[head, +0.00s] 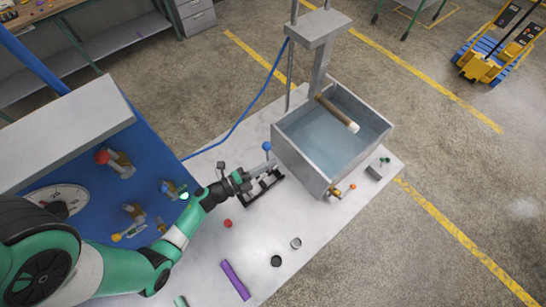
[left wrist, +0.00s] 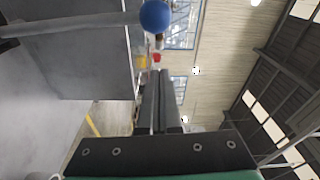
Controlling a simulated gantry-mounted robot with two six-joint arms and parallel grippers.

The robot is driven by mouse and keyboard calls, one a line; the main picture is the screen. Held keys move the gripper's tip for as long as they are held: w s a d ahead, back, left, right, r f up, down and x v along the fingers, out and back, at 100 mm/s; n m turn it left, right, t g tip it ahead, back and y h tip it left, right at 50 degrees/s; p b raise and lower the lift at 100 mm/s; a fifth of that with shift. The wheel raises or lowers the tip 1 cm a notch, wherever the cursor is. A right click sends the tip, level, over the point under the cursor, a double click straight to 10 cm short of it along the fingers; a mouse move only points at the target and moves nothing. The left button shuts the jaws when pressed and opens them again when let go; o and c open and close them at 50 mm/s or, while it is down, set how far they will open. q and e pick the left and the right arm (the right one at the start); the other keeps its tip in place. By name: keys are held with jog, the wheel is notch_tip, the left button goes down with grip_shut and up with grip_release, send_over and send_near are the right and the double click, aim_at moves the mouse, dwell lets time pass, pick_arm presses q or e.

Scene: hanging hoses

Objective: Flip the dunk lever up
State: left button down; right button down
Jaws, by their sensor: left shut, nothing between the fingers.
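The dunk lever is a grey rod with a blue ball knob (head: 267,146) on its end, beside the water tank's left side. In the left wrist view the knob (left wrist: 155,16) and rod (left wrist: 75,24) cross the top edge; with the ceiling to the right there, the rod points roughly upward. My left gripper (head: 272,164) is shut and empty, close to the rod below the knob. In the left wrist view its fingers (left wrist: 160,100) are together, with the rod beyond their tips. I cannot tell whether they touch it. My right gripper is not in view.
The open water tank (head: 288,158) stands right of the lever, with a brown-grey tube (head: 337,112) above it. A black frame (head: 262,188) lies under my gripper. A blue valve panel (head: 145,175) is at left. A purple bar (head: 235,280) and small rings lie on the table front.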

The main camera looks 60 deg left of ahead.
pick_arm(q)
jog(key=s, duration=0.7)
jog(key=shift+s+a, duration=0.15)
dwell(0.3)
